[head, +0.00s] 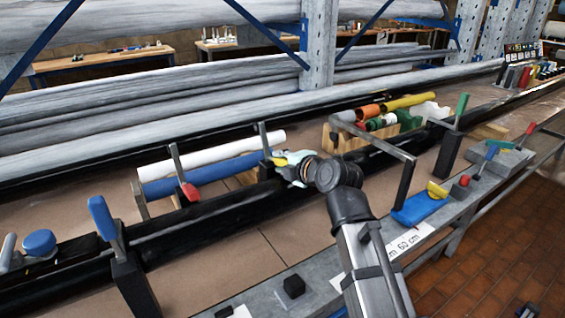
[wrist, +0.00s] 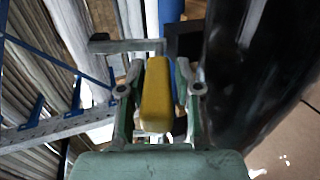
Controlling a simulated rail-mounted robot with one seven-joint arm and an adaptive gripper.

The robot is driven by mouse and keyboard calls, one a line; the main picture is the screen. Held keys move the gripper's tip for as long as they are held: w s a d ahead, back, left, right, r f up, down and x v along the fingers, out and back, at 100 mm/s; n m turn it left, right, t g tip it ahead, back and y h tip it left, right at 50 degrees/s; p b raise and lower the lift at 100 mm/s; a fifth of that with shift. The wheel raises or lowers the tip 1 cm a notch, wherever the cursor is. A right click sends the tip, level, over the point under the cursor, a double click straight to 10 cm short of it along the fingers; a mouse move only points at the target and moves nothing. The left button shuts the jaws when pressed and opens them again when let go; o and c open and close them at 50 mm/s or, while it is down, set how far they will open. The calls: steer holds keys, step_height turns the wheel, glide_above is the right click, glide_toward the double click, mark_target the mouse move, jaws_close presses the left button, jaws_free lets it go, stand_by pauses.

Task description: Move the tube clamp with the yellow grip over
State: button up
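The tube clamp with the yellow grip (head: 279,161) stands at the right end of the white and blue tubes, its upright bar rising behind my gripper. My gripper (head: 291,164) is at this grip, above the black rail. In the wrist view the yellow grip (wrist: 156,95) lies lengthwise between the two fingers (wrist: 158,80), which are drawn in close along both its sides. The fingers look shut on it, though the contact faces are hard to see. The clamp's lower part is mostly hidden by my gripper and the dark rail.
A red-grip clamp (head: 188,190) stands left across the blue tube (head: 210,176). A blue-handled clamp (head: 104,217) stands nearer left. A wooden crate of coloured tubes (head: 345,142) lies behind right. A grey bar frame (head: 404,180) stands close right of my arm. The brown bench (head: 215,250) in front is largely clear.

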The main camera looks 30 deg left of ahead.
stand_by(0.3)
steer(key=v, duration=1.2)
